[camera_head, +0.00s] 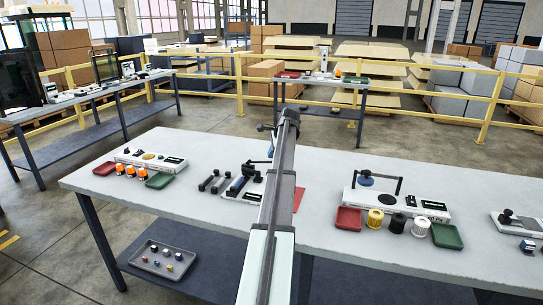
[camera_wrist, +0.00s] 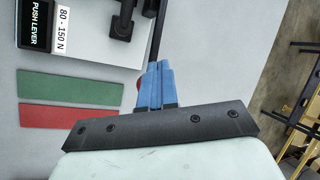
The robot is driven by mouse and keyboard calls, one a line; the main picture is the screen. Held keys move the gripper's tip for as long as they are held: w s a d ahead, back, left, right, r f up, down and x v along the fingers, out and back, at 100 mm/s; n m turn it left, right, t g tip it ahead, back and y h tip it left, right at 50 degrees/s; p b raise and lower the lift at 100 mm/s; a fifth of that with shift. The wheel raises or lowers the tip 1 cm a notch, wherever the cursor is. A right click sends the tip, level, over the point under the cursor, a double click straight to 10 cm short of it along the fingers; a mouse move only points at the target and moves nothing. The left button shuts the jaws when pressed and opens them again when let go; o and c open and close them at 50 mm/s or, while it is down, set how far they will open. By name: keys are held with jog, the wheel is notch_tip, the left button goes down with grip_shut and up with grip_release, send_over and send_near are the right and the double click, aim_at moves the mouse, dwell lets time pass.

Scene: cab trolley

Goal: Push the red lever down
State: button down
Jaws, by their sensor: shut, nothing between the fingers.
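The push-lever station (camera_wrist: 62,22) is at the upper left in the wrist view, with a "PUSH LEVER" display and an "80 - 150 N" label. My gripper (camera_wrist: 156,68) is shut, its blue fingers pressed together with nothing between them. A black bar (camera_wrist: 157,35) runs up from behind the fingertips. A small red edge (camera_wrist: 139,84), perhaps the red lever's end, shows just left of the fingers; the rest is hidden by them. I cannot tell whether they touch. In the head view the station (camera_head: 238,188) is left of my arm, which partly covers it.
A green strip (camera_wrist: 68,87) and a red strip (camera_wrist: 68,116) lie left of the fingers. Black posts (camera_wrist: 123,22) stand near the bar. In the head view, a station with spools (camera_head: 398,206) stands right on the white table (camera_head: 330,243), and another (camera_head: 150,159) stands left.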

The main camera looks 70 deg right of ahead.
jog(key=shift+s+f, duration=0.25)
jog(key=shift+f, duration=0.3)
jog(key=shift+s+f, duration=0.25)
jog(key=shift+f, duration=0.3)
dwell(1.6)
jog(key=shift+r, duration=0.1)
jog(key=shift+w+r, duration=0.35)
jog(key=shift+r, duration=0.55)
jog(key=shift+w+r, duration=0.3)
jog(key=shift+r, duration=0.55)
jog(key=shift+w+r, duration=0.35)
jog(key=shift+r, duration=0.55)
jog(key=shift+w+r, duration=0.3)
jog(key=shift+r, duration=0.45)
jog(key=shift+w+r, duration=0.25)
jog(key=shift+r, duration=0.55)
jog(key=shift+w+r, duration=0.3)
jog(key=shift+r, duration=0.45)
